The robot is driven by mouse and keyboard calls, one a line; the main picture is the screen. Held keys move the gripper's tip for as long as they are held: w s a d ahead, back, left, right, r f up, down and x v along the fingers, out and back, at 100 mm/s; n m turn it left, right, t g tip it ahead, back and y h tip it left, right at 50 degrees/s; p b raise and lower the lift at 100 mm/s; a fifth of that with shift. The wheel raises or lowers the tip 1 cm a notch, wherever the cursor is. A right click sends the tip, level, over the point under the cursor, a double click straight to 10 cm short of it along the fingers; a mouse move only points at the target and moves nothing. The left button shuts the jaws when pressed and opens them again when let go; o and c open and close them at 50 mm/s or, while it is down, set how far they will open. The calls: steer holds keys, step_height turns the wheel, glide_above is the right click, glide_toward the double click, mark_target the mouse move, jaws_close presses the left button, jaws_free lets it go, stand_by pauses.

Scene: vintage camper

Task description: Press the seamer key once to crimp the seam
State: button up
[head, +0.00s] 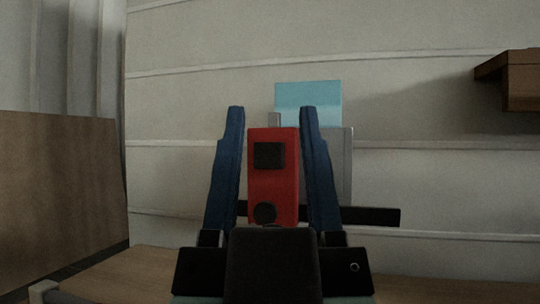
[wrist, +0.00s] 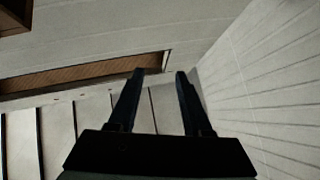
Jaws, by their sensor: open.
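My gripper (head: 272,112) rises in the middle of the head view. Its two blue fingers are apart and point up in the picture. In the wrist view my gripper (wrist: 160,74) has only wall and trim between its fingertips. In the head view, a red block (head: 273,185) with a dark square and a dark round part shows between the fingers. Behind it stand a grey body (head: 342,165) and a light-blue panel (head: 308,103). These look like the seamer, partly hidden by my fingers. I cannot tell which part is the key, or whether a finger touches anything.
A black bar (head: 375,216) runs out to the right behind my gripper. A wooden counter (head: 150,268) lies below, and a wooden panel (head: 60,200) stands at left. A brown shelf (head: 515,85) juts out at upper right. The pale wall between is bare.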

jaws_close()
stand_by(1.6)
